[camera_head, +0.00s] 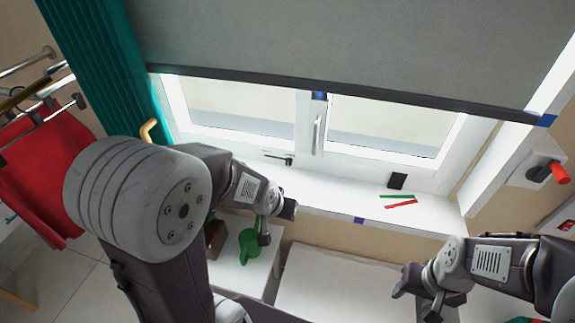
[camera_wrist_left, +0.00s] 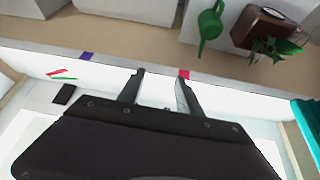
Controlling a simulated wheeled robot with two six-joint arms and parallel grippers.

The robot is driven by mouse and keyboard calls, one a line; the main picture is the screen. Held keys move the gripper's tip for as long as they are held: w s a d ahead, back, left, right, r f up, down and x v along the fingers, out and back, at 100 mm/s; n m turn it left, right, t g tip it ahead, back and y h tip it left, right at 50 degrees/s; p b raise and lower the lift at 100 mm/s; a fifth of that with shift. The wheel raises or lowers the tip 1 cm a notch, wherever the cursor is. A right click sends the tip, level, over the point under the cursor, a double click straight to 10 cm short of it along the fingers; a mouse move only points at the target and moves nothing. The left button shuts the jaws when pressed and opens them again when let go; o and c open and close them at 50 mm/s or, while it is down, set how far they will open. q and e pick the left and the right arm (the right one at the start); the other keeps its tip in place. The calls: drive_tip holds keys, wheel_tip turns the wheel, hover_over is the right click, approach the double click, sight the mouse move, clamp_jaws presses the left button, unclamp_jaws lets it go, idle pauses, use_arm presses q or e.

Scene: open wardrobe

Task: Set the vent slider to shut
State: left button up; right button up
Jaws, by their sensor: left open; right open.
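A small black slider-like piece (camera_head: 280,158) sits on the white lower window frame; I take it for the vent slider, but its setting is too small to read. In the left wrist view a small dark piece (camera_wrist_left: 167,107) shows between my fingers; I cannot tell if it is the same one. My left gripper (camera_head: 277,222) is open and empty at the sill's front edge, below the slider in the head view. Its two spread fingers also show in the left wrist view (camera_wrist_left: 160,82). My right gripper (camera_head: 417,299) is open and empty at the lower right, away from the window.
The white sill (camera_head: 330,208) holds a green stick (camera_head: 397,196), a red stick (camera_head: 401,204) and a black slab (camera_head: 397,181). A grey blind (camera_head: 350,45) hangs above. A green watering can (camera_head: 249,245) stands below the sill. A red knob (camera_head: 560,172) sits at right.

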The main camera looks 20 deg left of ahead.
use_arm(q)
drive_tip(key=w+a+r+t+b, duration=0.1)
drive_tip(key=w+a+t+b, duration=0.1)
drive_tip(key=w+t+b, duration=1.1)
drive_tip(key=y+b, duration=0.2)
drive_tip(key=b, duration=2)
approach(288, 162)
drive_tip(key=shift+s+r+n+g, duration=0.25)
drive_tip(key=shift+r+n+g, duration=0.1)
drive_tip(key=shift+n+g, duration=0.05)
drive_tip(key=shift+r+p, duration=0.15)
drive_tip(key=shift+p, duration=0.15)
drive_tip(key=shift+w, duration=0.25)
drive_tip(key=w, duration=0.8)
drive_tip(key=shift+w+a, duration=0.25)
drive_tip(key=shift+a, duration=0.15)
clamp_jaws()
